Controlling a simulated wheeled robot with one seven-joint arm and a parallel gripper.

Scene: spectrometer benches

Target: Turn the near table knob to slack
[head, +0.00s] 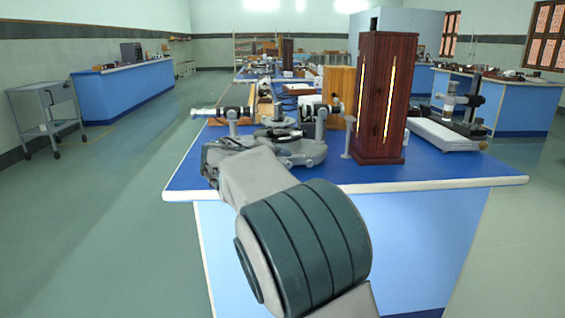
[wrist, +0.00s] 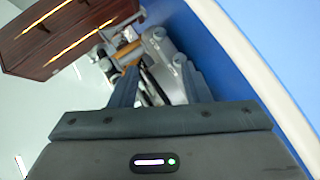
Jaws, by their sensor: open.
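The grey and black spectrometer (head: 308,150) stands on the blue bench top, with its telescope and collimator tubes raised on posts. My gripper is mostly hidden behind my own arm in the head view. In the wrist view my gripper (wrist: 160,84) is open, with its two dark fingers apart and spectrometer parts (wrist: 160,42) showing beyond and between them. Small rounded grey fittings show there, but I cannot tell which is the near table knob. Contact between the fingers and any knob cannot be made out.
A tall dark-red wooden lamp housing (head: 382,100) with bright slits stands right of the spectrometer; it also shows in the wrist view (wrist: 60,38). A microscope-like instrument (head: 455,115) sits farther right. The bench's pale front edge (head: 440,184) is close.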

